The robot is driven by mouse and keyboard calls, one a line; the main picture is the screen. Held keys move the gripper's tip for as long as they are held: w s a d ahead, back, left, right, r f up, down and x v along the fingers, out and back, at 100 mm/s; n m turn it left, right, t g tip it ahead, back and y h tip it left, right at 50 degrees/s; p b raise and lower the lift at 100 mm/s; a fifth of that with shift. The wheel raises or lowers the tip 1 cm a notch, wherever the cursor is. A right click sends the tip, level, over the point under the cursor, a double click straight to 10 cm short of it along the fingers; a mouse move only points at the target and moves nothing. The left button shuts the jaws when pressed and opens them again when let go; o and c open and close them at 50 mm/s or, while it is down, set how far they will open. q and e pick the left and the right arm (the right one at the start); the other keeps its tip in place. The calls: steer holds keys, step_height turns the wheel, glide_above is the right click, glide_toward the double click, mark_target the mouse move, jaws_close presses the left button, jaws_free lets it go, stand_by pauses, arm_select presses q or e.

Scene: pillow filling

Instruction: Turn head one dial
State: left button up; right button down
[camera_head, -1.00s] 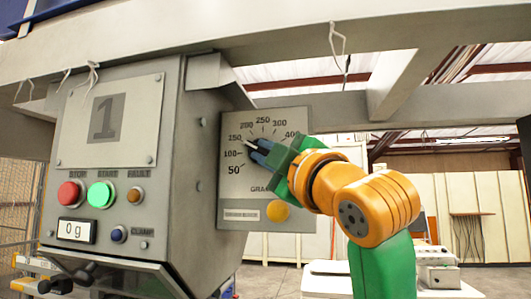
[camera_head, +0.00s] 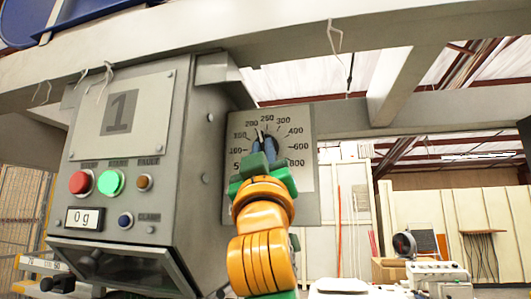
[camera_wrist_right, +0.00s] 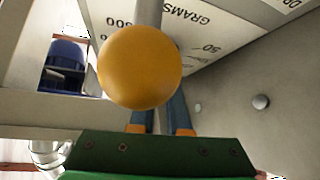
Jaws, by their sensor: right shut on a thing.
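The head one dial plate (camera_head: 302,180), marked in grams from 50 to 800, is fixed at the right of the grey control box numbered 1. My right gripper (camera_head: 264,138) reaches up from below, with its blue fingers shut on the dial's pointer knob (camera_head: 258,132). The pale pointer tip shows between the fingertips and points up near the 200 to 250 marks. In the right wrist view, an amber ball (camera_wrist_right: 140,67) on a grey stem covers most of the fingers, and their grip is hidden. The gram plate (camera_wrist_right: 205,22) shows upside down behind it. My left gripper is out of view.
The control box (camera_head: 190,150) has a red button (camera_head: 81,182), a green button (camera_head: 111,182) and a display reading 0 g (camera_head: 84,218). A grey beam (camera_head: 250,50) crosses overhead.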

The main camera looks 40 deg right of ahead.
steer(key=shift+w+a+m+g+h+p, duration=0.1)
steer(key=shift+m+g+h+p, duration=0.2)
steer(key=shift+m+g+h, duration=0.8)
steer(key=shift+w+a+m+g+h+p, duration=0.1)
steer(key=shift+m+g+h+p, duration=0.35)
steer(key=shift+m+h, duration=1.05)
steer(key=shift+m+g, duration=0.65)
steer(key=shift+m, duration=0.35)
steer(key=c, duration=0.9)
jaws_free()
steer(key=shift+w+d, duration=0.1)
steer(key=shift+d, duration=0.05)
steer(key=b+v, duration=0.5)
steer(key=v, duration=0.2)
steer(key=shift+f+b, duration=0.1)
steer(key=shift+b, duration=0.25)
